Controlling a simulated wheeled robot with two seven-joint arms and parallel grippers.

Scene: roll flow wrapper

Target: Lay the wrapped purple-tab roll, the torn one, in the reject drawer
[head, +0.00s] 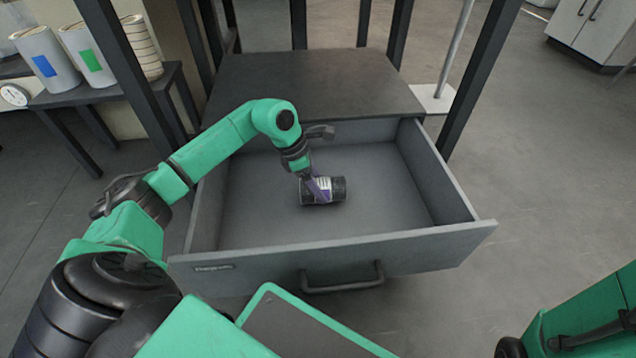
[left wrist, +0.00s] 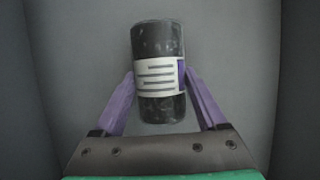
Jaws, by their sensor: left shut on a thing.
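The wrapped roll (head: 334,190) is dark, with a white label band and a purple tab. It lies on its side low inside the open reject drawer (head: 240,255), over the drawer floor. In the left wrist view the roll (left wrist: 158,105) sits between purple fingers, and the label shows dark text lines. My left gripper (head: 318,185) reaches down into the drawer and is shut on the roll; its fingers also show in the left wrist view (left wrist: 160,95). I cannot tell whether the roll touches the floor. No tear is clear. My right gripper is out of view.
The drawer's front panel has a handle (head: 342,278) and a label. The drawer floor around the roll is empty. A dark cabinet top (head: 310,85) lies behind it, between black frame posts. A side table (head: 110,98) at left holds several rolls, with blue and green tabs visible.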

